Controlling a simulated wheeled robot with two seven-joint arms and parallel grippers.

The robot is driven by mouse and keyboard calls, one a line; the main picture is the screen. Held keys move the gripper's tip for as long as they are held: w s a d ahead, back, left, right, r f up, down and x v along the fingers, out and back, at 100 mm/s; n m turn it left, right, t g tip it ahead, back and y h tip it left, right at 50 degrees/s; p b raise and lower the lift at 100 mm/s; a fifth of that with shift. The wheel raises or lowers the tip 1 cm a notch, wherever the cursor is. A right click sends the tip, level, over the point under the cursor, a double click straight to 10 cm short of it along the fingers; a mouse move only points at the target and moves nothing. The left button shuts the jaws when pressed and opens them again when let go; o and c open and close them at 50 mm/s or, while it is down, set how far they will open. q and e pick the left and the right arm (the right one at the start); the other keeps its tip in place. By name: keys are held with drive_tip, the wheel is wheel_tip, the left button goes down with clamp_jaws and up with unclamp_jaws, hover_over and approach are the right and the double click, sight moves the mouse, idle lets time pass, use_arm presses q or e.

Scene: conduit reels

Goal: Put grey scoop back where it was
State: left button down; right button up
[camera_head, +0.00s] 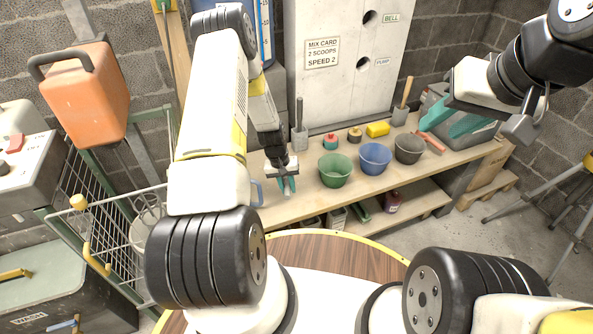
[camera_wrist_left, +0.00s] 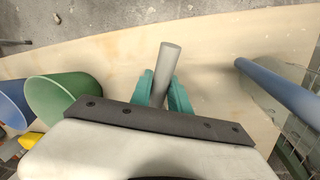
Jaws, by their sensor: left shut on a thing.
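My left gripper (camera_head: 287,185) reaches down over the front of the wooden bench, left of the green bucket. Its teal fingers are shut on a grey rounded rod, which I take to be the handle of the grey scoop (camera_wrist_left: 169,62). In the left wrist view the rod sticks out beyond the fingertips (camera_wrist_left: 165,92), and its other end is hidden behind the gripper. In the head view little of it shows. My right gripper (camera_head: 453,119) is at the right, above the bench end, with its teal fingers apart and nothing seen between them.
Green (camera_head: 335,170), blue (camera_head: 375,158) and dark grey (camera_head: 409,148) buckets stand in a row on the bench (camera_head: 310,203). Behind them are a yellow block (camera_head: 377,129) and a grey holder with an upright handle (camera_head: 300,138).

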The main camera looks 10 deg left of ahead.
sight(290, 201)
use_arm(q)
drive_tip(key=shift+f, duration=2.05)
drive_tip(key=c, duration=1.2)
unclamp_jaws()
drive_tip(key=shift+f, duration=0.15)
drive_tip(key=shift+c, duration=0.2)
